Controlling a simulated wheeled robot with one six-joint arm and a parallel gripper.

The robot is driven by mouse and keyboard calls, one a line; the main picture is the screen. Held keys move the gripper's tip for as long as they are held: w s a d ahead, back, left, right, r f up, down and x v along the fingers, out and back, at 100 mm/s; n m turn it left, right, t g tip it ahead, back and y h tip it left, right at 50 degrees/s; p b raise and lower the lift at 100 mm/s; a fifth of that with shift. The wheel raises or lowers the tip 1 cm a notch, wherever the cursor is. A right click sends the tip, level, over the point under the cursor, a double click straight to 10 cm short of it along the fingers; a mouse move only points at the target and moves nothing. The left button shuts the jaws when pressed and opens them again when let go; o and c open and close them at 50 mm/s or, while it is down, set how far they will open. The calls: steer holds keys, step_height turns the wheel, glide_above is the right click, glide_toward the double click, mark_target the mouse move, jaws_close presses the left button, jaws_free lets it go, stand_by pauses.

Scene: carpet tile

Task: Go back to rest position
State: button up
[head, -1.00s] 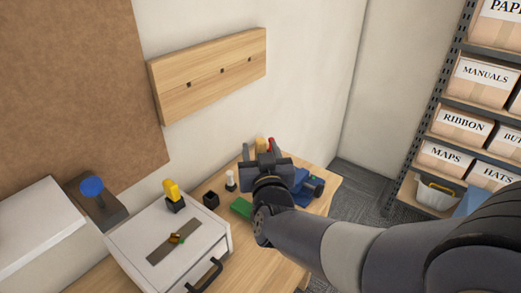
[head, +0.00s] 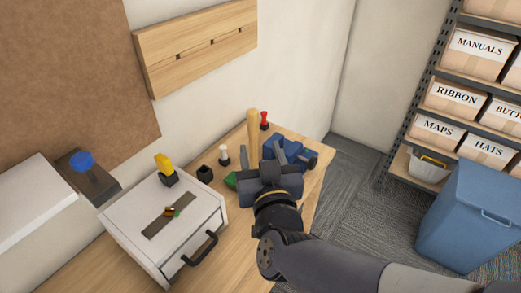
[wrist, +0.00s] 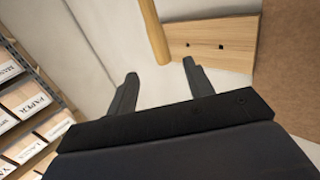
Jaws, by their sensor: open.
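My gripper (head: 268,178) is over the far right part of the wooden desk, seen from behind in the head view. In the wrist view its two dark fingers (wrist: 160,78) are spread apart with nothing between them. A light wooden rod (head: 252,138) shows just beyond the gripper; its lower end is hidden in the head view. In the wrist view the rod (wrist: 154,32) lies beyond the fingertips, apart from them. My arm reaches in from the lower right.
A blue tool (head: 290,152), red-topped piece (head: 264,121), white piece (head: 224,156), black cube (head: 205,174) and green block (head: 230,181) stand near the gripper. A white drawer unit (head: 130,225) is left. A blue bin (head: 465,222) and shelving (head: 420,125) are right.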

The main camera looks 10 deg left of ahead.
mark_target(254, 123)
steer(key=x, duration=1)
steer(key=shift+w+a+p, duration=0.1)
steer(key=shift+w+p, duration=0.25)
steer(key=shift+w, duration=0.05)
steer(key=shift+r+p, duration=0.4)
steer(key=shift+r, duration=0.1)
steer(key=shift+f, duration=0.1)
